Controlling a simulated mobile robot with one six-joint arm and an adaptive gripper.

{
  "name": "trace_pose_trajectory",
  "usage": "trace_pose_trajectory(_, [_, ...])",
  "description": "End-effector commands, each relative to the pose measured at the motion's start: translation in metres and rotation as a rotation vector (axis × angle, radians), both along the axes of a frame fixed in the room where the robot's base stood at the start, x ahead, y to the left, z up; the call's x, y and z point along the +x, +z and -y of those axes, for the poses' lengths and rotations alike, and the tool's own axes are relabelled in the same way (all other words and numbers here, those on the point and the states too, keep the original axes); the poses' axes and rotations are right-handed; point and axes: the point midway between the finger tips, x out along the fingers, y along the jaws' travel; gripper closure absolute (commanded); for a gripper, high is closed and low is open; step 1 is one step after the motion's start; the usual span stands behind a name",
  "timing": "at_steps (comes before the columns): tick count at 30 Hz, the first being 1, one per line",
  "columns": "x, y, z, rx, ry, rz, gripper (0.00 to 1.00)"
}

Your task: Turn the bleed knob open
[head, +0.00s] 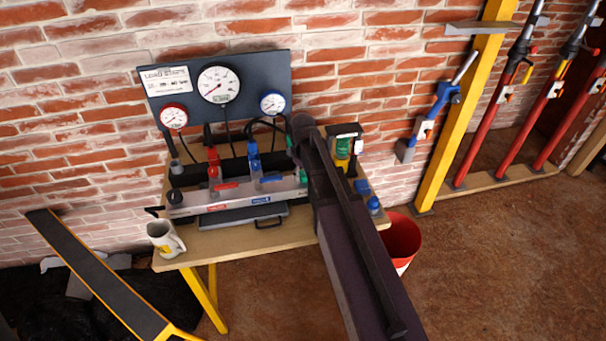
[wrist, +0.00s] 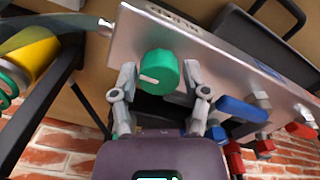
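The green bleed knob (wrist: 159,73) sits on the grey metal manifold block in the wrist view, with a short white mark on its face pointing left in the picture. My gripper (wrist: 160,82) is open, with one finger on each side of the knob. A narrow gap seems to show between each fingertip and the knob; I cannot tell whether either touches. The manifold block (head: 240,198) lies on the wooden bench there, with a red lever (head: 226,185) and a blue lever (head: 271,179).
A gauge panel (head: 251,72) stands behind the block. A white mug (head: 165,238) is at the bench's front left. A red bucket (head: 402,238) is on the floor. The blue lever (wrist: 243,108) lies close beside my right finger.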

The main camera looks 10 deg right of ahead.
Motion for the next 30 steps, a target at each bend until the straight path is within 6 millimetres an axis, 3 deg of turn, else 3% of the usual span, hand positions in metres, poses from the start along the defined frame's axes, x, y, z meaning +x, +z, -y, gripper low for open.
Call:
trace_pose_trajectory(17, [0.0008,0.0002,0.0002,-0.001,-0.012,0.002,0.15])
trace_pose_trajectory(30, [0.0009,0.0002,0.0,-0.002,-0.193,0.002,0.15])
